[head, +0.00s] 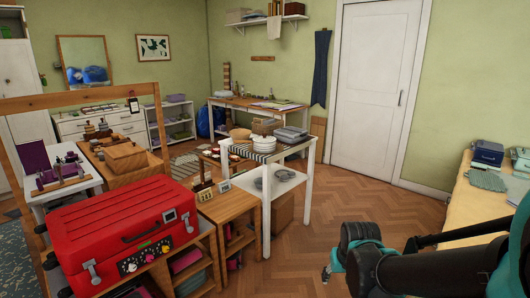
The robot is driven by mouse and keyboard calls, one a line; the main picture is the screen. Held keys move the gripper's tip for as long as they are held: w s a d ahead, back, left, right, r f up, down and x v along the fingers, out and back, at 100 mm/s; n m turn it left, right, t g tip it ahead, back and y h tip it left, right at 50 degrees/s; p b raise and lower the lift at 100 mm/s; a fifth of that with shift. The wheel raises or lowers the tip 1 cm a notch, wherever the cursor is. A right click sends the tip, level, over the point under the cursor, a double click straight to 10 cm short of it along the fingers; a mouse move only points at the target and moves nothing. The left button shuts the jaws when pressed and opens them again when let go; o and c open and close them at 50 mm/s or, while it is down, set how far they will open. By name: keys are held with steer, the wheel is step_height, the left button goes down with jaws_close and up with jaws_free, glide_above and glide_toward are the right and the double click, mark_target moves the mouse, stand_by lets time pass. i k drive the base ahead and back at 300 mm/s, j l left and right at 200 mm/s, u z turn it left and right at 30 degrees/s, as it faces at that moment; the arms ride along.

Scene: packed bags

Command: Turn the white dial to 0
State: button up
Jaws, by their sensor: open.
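A red suitcase (125,228) stands at the lower left on a wooden shelf unit. A dark panel on its front carries a row of small dials. The white dial (131,267) appears to be the leftmost of them. Its pointer and marks are too small to read. My gripper (327,274) shows only in small part at the lower middle right, beside my dark and teal arm. It is open, holds nothing that I can see, and is far to the right of the suitcase, above the floor.
A small wooden cabinet (228,212) stands right of the suitcase. Behind it is a white table (312,147) with bowls and folded cloth. A bed or bench (478,207) with bags lines the right side. The parquet floor (300,245) between is clear.

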mark_target(132, 267)
steer(key=u, duration=1.45)
